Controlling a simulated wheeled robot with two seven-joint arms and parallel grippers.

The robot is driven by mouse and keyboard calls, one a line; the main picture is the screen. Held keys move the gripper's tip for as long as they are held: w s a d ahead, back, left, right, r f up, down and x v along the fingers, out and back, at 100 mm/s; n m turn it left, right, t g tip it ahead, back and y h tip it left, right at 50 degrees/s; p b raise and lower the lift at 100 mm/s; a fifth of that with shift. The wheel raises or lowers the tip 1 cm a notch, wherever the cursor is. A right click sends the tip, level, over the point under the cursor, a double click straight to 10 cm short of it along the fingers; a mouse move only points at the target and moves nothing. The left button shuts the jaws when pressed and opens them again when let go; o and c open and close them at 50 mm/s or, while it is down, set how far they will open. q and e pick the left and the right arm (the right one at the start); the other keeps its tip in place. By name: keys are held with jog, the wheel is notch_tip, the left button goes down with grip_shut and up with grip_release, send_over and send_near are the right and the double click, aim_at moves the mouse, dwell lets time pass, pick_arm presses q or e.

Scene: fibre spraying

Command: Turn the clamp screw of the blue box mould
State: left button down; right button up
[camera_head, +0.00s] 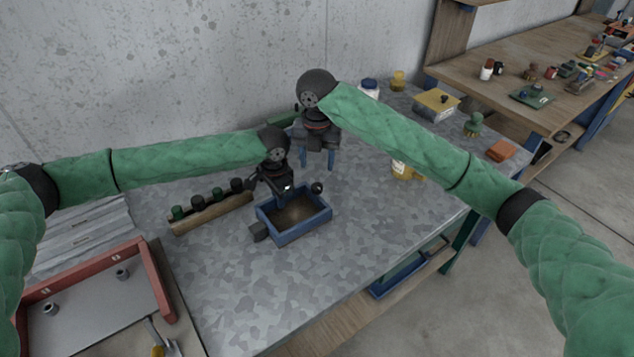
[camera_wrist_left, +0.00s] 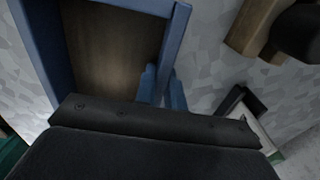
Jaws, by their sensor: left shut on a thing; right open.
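The blue box mould (camera_head: 305,230) stands on the grey table, its brown inside showing. It also fills the upper left of the left wrist view (camera_wrist_left: 172,45). A dark round knob (camera_head: 317,187), perhaps the clamp screw, shows at its back right. My right gripper (camera_head: 316,163) is open and empty behind the mould, pointing down.
A wooden rack (camera_head: 212,212) with several dark-topped pieces stands left of the mould. A red-framed tray (camera_head: 155,280) lies at front left. The table right of the mould is clear.

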aim_at(317, 186)
notch_tip(317, 186, down, 8)
jog(key=shift+f, duration=0.2)
dwell(0.3)
jog(key=c, duration=1)
